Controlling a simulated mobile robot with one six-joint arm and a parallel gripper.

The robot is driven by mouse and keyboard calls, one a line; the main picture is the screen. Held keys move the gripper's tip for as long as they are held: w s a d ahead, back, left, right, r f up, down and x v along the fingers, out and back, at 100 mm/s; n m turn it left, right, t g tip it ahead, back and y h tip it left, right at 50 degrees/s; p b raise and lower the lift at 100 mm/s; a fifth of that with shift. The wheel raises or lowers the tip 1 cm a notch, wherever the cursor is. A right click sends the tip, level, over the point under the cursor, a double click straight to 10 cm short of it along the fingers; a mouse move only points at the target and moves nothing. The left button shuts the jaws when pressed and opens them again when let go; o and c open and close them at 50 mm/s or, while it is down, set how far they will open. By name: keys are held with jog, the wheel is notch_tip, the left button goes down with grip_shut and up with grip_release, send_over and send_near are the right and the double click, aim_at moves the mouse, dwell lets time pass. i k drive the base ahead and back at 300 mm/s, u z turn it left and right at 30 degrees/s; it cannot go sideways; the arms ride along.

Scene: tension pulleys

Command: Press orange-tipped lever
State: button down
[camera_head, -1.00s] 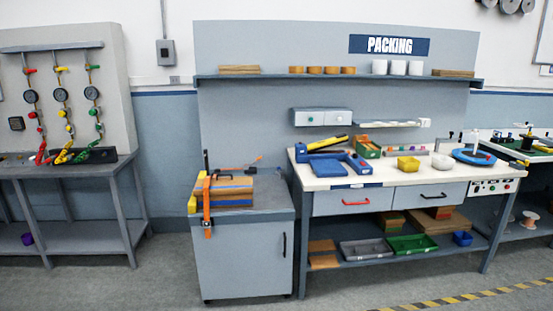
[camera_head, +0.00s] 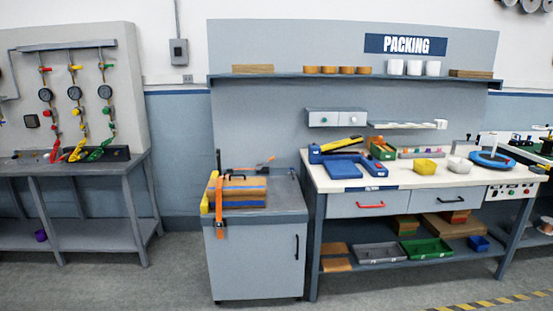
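A thin lever with a small orange-red tip (camera_head: 268,159) shows at the back of the grey cabinet's top, left of the packing bench. Its base is partly hidden behind a strapped stack of boards (camera_head: 245,191), brown and blue, on the same cabinet (camera_head: 255,262). An orange strap (camera_head: 221,208) hangs over the stack's left front, beside a yellow part (camera_head: 206,198). A dark upright post stands behind the stack. The lever is too small to tell its exact position. My gripper is not in view.
The packing bench (camera_head: 410,178) stands right of the cabinet, with a blue fixture (camera_head: 345,168), a yellow bin (camera_head: 426,165) and trays below. A bench with gauges and coloured valves (camera_head: 75,94) is at left. Grey floor (camera_head: 150,285) lies open in front.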

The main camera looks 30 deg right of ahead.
aim_at(272, 158)
jog(key=u, duration=0.05)
jog(key=i, duration=1)
jog(key=z, duration=0.05)
